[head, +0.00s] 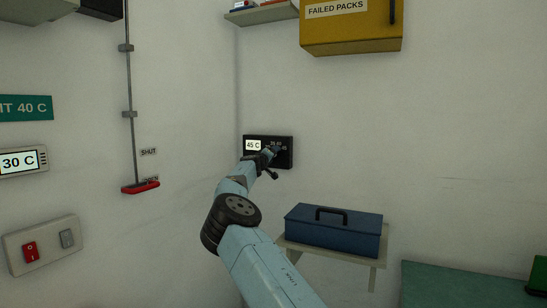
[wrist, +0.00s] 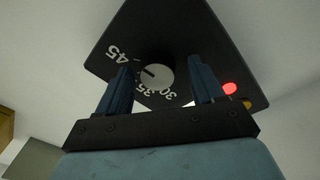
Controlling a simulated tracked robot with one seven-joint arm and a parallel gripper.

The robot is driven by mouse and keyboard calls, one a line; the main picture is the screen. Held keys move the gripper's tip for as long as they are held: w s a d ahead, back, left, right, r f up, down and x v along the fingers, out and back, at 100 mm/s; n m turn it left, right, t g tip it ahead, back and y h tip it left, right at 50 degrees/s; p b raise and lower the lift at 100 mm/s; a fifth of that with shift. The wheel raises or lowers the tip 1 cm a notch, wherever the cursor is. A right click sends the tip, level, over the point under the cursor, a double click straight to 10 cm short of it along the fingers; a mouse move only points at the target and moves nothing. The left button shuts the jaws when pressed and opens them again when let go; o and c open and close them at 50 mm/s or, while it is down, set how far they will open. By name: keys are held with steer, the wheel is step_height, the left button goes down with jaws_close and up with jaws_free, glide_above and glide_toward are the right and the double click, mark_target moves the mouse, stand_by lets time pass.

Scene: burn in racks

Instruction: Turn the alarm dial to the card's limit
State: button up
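The alarm dial (wrist: 158,76) is a round grey knob on a black panel (head: 281,142). In the wrist view its dark pointer mark aims up and left, toward the 45; the 30 and 35 also show, and my left finger covers the scale between 35 and 45. The panel's display (head: 253,145) reads 45 C. The teal card (head: 25,108), cut off at the left edge of the head view, ends in "IT 40 C". My gripper (wrist: 160,72) is open, its fingers on either side of the knob with a visible gap at each.
A red lamp (wrist: 229,88) glows on the panel beside my right finger, with an amber one near it. A yellow FAILED PACKS box (head: 350,30) hangs above. A wall display (head: 20,161) reads 30 C.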

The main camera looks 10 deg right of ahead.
steer(key=shift+a, duration=0.1)
steer(key=v, duration=1.3)
steer(key=shift+s+a, duration=0.2)
steer(key=shift+s, duration=0.05)
steer(key=shift+f, duration=0.1)
